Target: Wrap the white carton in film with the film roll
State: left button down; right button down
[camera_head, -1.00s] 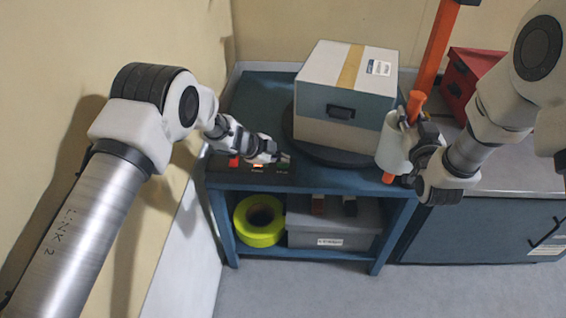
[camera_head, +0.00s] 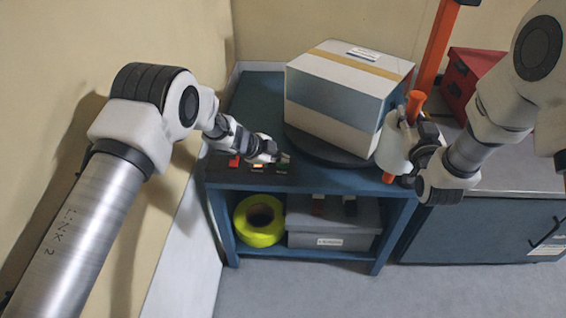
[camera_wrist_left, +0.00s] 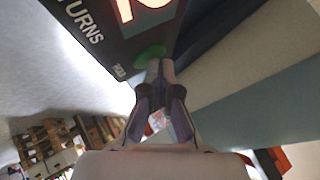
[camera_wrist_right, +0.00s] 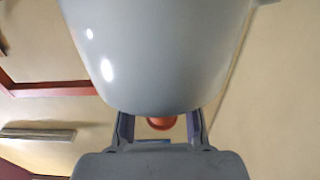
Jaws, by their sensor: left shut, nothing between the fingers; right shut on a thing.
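The white carton (camera_head: 345,72) stands on a dark round turntable (camera_head: 300,146), turned at an angle. A blue-grey film band (camera_head: 322,100) covers part of its sides; the band also shows in the left wrist view (camera_wrist_left: 255,112). The white film roll (camera_head: 393,150) is upright on an orange rod beside the carton's right side. My right gripper (camera_head: 412,132) is shut on the roll, which fills the right wrist view (camera_wrist_right: 160,50). My left gripper (camera_head: 279,158) is shut and empty, its tips at the green button (camera_wrist_left: 150,55) of the control panel.
The panel has a lit display (camera_wrist_left: 140,8) marked TURNS and a red button (camera_head: 234,161). An orange post (camera_head: 436,50) rises behind the roll. A red box (camera_head: 465,80) stands at the right. Yellow tape (camera_head: 259,221) and a grey bin (camera_head: 325,240) sit on the lower shelf.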

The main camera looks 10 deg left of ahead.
aim_at(281, 165)
pick_arm(q)
jog(key=shift+r, duration=0.85)
jog(key=shift+r, duration=2.55)
pick_arm(e)
jog(key=shift+r, duration=0.1)
pick_arm(q)
jog(key=shift+s+f, duration=0.1)
jog(key=shift+f, duration=0.05)
